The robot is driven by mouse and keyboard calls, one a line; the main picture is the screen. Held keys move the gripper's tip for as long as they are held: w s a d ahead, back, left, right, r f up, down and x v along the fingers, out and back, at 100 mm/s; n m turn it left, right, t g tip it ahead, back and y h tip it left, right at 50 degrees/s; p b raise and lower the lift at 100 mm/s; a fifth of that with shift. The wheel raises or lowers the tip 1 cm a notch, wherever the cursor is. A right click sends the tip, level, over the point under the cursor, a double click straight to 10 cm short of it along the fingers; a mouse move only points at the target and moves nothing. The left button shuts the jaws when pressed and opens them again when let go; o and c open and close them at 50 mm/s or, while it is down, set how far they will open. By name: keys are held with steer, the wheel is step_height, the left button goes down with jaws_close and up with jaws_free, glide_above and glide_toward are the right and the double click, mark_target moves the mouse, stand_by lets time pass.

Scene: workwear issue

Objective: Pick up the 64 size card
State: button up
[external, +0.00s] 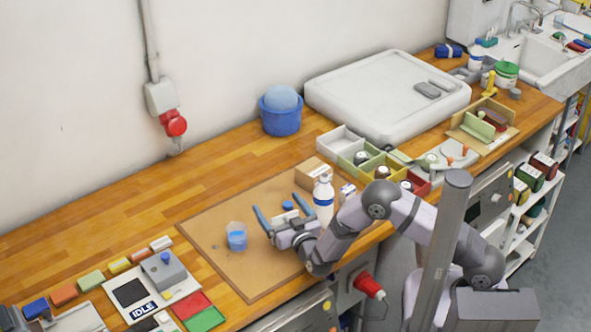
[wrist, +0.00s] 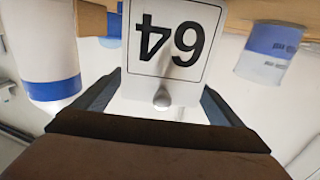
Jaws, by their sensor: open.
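The 64 size card (wrist: 175,38) is a white plate with a dark border and a black "64", upside down in the wrist view. A rounded grey knob (wrist: 161,98) shows at its lower edge. My gripper (wrist: 161,84) is open, with one blue-grey finger on each side of the card's lower part; I cannot tell whether they touch it. In the external view my gripper (external: 277,204) reaches low over the brown mat (external: 230,265), between a cup and a bottle. I cannot make out the card there.
A cup of blue liquid (external: 236,237) stands close left of my gripper, and a white bottle with a blue band (external: 323,200) close right. A cardboard box (external: 313,172) is behind the bottle.

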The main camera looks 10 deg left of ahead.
steer(key=c, duration=1.3)
steer(key=shift+r, duration=0.15)
steer(key=shift+r+b, duration=1.4)
steer(key=shift+r, duration=3.55)
